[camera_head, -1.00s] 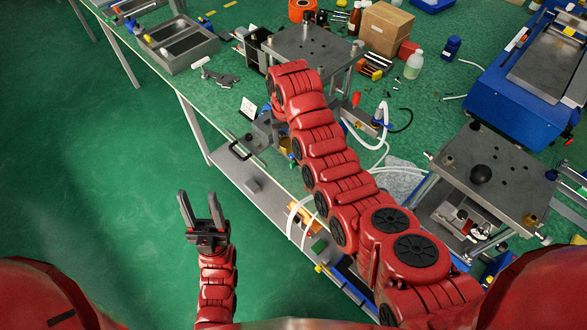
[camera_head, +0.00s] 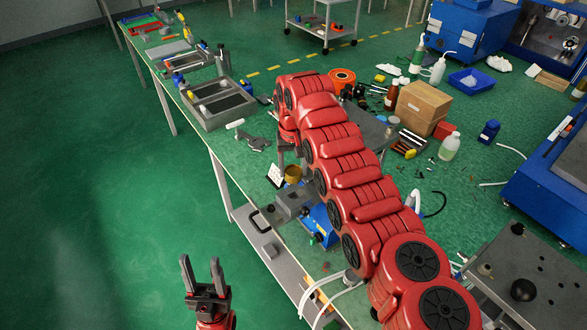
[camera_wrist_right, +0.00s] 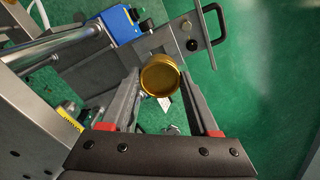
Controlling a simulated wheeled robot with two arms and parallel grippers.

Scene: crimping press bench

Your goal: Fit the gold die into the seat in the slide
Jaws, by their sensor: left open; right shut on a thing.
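The gold die (camera_wrist_right: 160,78) is a round, shiny cup-like piece. My right gripper (camera_wrist_right: 160,85) is shut on it in the right wrist view. In the head view the die (camera_head: 292,172) shows below my right arm, just beyond the slide. The grey slide (camera_head: 283,209) has a black handle at its left end and sits by the bench's near edge. My left gripper (camera_head: 202,278) is open and empty, off the bench.
A blue unit (camera_head: 320,226) adjoins the slide on the right. A white card (camera_head: 275,175) stands just left of the die. Metal press plates (camera_head: 365,130) are behind my right arm. A grey tray fixture (camera_head: 217,103) stands further left on the bench.

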